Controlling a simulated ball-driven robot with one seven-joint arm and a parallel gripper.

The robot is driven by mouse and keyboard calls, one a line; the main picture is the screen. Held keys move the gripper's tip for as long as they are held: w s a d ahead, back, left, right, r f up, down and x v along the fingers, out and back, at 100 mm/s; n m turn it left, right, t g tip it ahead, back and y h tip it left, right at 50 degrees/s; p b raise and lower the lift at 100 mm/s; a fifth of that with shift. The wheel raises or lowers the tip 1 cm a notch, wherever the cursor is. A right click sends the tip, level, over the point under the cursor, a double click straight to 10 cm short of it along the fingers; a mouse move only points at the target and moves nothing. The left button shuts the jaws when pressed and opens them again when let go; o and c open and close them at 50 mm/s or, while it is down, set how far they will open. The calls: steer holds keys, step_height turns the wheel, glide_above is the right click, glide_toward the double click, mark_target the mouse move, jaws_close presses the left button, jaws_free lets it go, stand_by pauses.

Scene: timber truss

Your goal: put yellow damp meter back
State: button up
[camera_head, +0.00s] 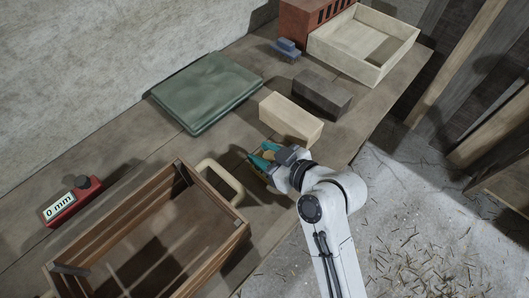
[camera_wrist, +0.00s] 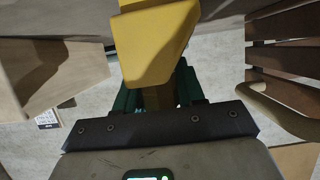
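The yellow damp meter (camera_wrist: 153,45) fills the upper middle of the wrist view, close to the camera. Its darker, shaded part (camera_wrist: 160,97) lies between the teal fingers of my gripper (camera_wrist: 160,100), with a finger against each side. In the head view my gripper (camera_head: 262,161) is low over the worktop, between the pale wooden block and the crate handle. Only small yellow parts of the meter (camera_head: 258,172) show there. The gripper hides the rest, and I cannot tell whether the meter touches the worktop.
An open wooden crate (camera_head: 222,247) with a loop handle (camera_head: 222,178) stands front left. A red gauge (camera_head: 72,202) reads "0 mm". A green folded sheet (camera_head: 207,92), pale block (camera_head: 291,119), dark block (camera_head: 323,93), blue item (camera_head: 287,49), red brick (camera_head: 305,20) and pale tray (camera_head: 350,62) lie behind.

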steer(key=o, duration=0.5)
steer(key=shift+c, duration=0.2)
steer(key=shift+r, duration=0.2)
steer(key=shift+s+d, duration=0.2)
steer(key=shift+d, duration=0.1)
steer(key=v, duration=1.1)
steer(key=s+d+f+m+g+h, duration=0.4)
steer(key=s+d+f+m+h, duration=0.4)
steer(key=d+f, duration=0.45)
steer(key=s+d+f+m+g+h, duration=0.2)
steer(key=s+d+f+g+h, duration=0.1)
steer(key=s+d, duration=0.6)
steer(key=s+b, duration=0.1)
steer(key=s, duration=0.2)
steer(key=shift+s+f+m, duration=0.2)
steer(key=shift+f+m, duration=0.1)
steer(key=shift+m, duration=0.1)
